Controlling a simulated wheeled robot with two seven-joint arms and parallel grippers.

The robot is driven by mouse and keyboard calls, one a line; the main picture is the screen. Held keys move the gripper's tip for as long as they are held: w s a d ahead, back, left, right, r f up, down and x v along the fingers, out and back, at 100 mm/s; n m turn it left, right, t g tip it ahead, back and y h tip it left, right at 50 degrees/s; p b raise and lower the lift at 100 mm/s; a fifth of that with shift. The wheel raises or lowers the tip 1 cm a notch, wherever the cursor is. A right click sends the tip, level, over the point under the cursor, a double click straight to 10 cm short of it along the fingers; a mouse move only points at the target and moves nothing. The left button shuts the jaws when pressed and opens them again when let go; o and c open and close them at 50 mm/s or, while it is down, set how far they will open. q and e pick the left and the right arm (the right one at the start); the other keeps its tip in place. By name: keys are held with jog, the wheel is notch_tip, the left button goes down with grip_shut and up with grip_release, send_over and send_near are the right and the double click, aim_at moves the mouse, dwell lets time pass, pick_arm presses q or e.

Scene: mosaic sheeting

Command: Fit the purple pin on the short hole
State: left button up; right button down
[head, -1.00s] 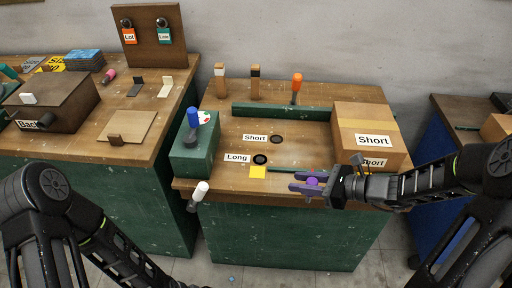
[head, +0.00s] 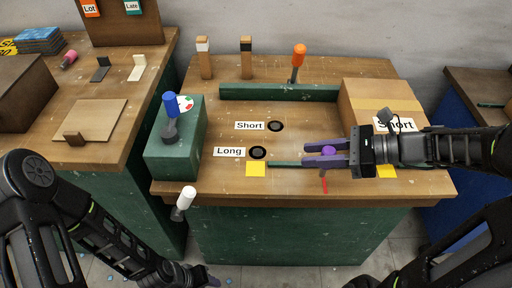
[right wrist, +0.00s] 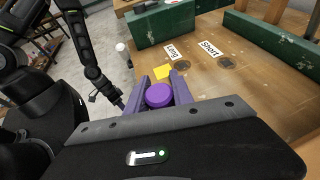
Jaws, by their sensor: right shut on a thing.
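My right gripper (head: 325,153) is shut on the purple pin (head: 328,151), whose round top shows between the fingers. The pin also shows in the right wrist view (right wrist: 159,95); its lower part is hidden. The gripper is over the front of the worktable, to the right of the holes. The short hole (head: 275,126) is a dark round opening beside the label "Short", and looks empty. The long hole (head: 257,153) is nearer the front, beside the label "Long". My left gripper (head: 210,281) barely shows at the bottom edge, and its jaws are unclear.
A green block (head: 175,145) with a blue-handled tool stands left of the holes. A long green bar (head: 280,92) lies behind them. A cardboard box (head: 370,97) stands at the right. A yellow note (head: 256,169) lies near the front edge. The board around the short hole is clear.

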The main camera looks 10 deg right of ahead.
jog(key=shift+w, duration=0.15)
jog(key=w+a+f+b, duration=0.1)
jog(key=w+a+f, duration=0.1)
jog(key=w+a, duration=1)
jog(key=shift+w+a+f+b, duration=0.2)
jog(key=shift+a+b, duration=0.15)
jog(key=shift+a, duration=0.15)
jog(key=shift+f+b, duration=0.3)
jog(key=shift+f, duration=1.85)
